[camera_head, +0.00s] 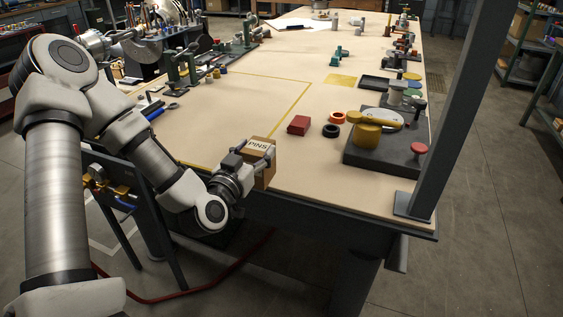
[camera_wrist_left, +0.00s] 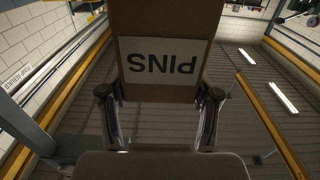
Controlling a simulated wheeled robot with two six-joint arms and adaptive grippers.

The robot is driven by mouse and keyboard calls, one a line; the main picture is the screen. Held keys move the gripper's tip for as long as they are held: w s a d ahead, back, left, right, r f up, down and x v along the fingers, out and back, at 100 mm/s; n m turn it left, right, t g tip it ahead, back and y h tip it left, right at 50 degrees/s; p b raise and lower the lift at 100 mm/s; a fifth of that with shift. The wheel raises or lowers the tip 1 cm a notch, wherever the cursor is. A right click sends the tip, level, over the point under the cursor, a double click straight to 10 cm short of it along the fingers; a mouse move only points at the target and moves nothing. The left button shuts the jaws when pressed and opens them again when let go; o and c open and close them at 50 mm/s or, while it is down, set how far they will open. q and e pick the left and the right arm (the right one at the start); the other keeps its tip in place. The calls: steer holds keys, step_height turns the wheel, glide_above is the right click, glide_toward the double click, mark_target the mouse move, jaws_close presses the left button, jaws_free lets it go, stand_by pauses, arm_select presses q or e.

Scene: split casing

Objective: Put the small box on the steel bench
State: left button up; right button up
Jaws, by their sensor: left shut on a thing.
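The small box (camera_head: 260,151) is brown cardboard with a white label reading PINS. My left gripper (camera_head: 255,170) is shut on it at the near edge of the bench. In the left wrist view the box (camera_wrist_left: 165,25) stands between the two fingers (camera_wrist_left: 160,105), its label upside down. The bench (camera_head: 245,110) has a tan top and a dark metal frame. I cannot tell whether the box's underside touches the top. My right gripper is not in view.
A red block (camera_head: 299,125), an orange ring (camera_head: 337,118) and a black ring (camera_head: 331,131) lie right of the box. A dark plate (camera_head: 362,158) with a yellow part stands further right, by a dark upright post (camera_head: 455,105). The top's middle, inside a yellow outline, is clear.

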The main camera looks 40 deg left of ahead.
mark_target(262, 145)
arm_select(q)
steer(key=b+x, duration=0.1)
steer(key=x, duration=0.1)
steer(key=b+x, duration=0.1)
steer(key=b, duration=0.1)
steer(key=shift+w+f, duration=0.4)
steer(key=w+f+b, duration=0.1)
steer(key=w, duration=0.2)
steer(key=w+a+f+b, duration=0.1)
steer(key=w+b, duration=0.1)
steer(key=w, duration=0.1)
steer(key=w+f+b, duration=0.2)
steer(key=w, duration=0.1)
steer(key=shift+w+a, duration=0.15)
steer(key=shift+a, duration=0.15)
steer(key=shift+f, duration=0.1)
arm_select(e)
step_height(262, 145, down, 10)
arm_select(q)
steer(key=o, duration=1.4)
steer(key=shift+o, duration=0.2)
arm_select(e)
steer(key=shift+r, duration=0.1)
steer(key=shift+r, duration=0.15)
